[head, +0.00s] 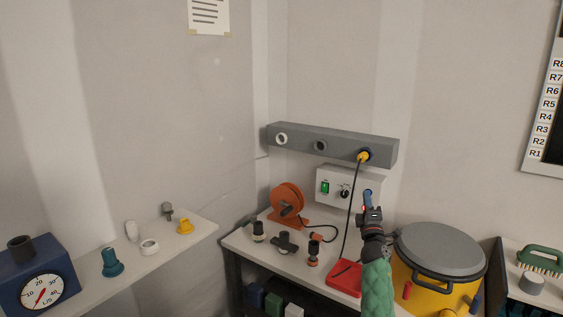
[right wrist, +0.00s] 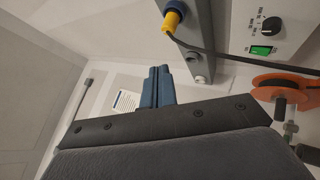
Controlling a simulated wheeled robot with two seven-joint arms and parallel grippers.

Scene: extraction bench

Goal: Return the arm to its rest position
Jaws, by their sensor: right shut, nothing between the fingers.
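My right gripper (head: 367,194) is at the right of the bench, in front of the right part of the white control box (head: 325,187). My right arm, in a green sleeve, rises to it from the bottom edge. In the right wrist view the blue fingers of the right gripper (right wrist: 158,72) are together, with nothing between them. A yellow plug (head: 363,156) with a black cable sits in the right end of the grey wall rail (head: 300,138). The plug also shows in the right wrist view (right wrist: 172,21), apart from the fingers. My left gripper is not in view.
A yellow drum with a grey lid (head: 440,246) stands right beside my right arm. A red tray (head: 345,277) lies to the arm's left. An orange reel (head: 287,199) and several small fittings stand on the bench (head: 241,240). A shelf (head: 190,247) holds a blue gauge (head: 42,285).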

